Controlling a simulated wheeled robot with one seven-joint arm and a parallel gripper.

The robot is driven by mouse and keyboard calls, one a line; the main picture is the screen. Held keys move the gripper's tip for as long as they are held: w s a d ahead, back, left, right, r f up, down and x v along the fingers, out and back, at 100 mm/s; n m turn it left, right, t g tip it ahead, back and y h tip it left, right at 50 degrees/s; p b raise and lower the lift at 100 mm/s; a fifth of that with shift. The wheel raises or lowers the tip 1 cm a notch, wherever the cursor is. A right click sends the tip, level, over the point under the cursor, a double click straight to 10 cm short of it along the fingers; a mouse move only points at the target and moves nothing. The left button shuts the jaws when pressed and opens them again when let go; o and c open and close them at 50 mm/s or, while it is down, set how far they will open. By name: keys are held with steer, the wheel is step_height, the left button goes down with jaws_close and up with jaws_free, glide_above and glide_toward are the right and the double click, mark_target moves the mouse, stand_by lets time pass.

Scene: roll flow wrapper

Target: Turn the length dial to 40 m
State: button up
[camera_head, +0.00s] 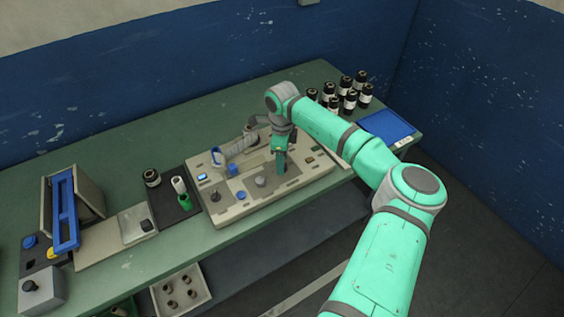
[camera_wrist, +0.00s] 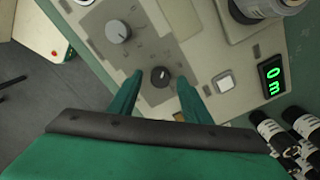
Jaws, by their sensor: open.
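The machine panel (camera_head: 222,213) lies on the green bench, and my gripper (camera_head: 281,170) points down over its right half. A display (camera_wrist: 272,79) to the right shows green characters that look like "0 m". A larger grey knob (camera_wrist: 118,31) sits at the upper left. No label names either knob legibly.
A pale square button (camera_wrist: 222,81) lies between the dial and the display. A blue-framed device (camera_head: 66,208) stands at the bench's left end.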

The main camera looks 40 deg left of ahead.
steer(key=shift+f, duration=0.55)
steer(key=shift+w, duration=0.1)
steer(key=c, duration=1)
steer(key=shift+c, duration=0.2)
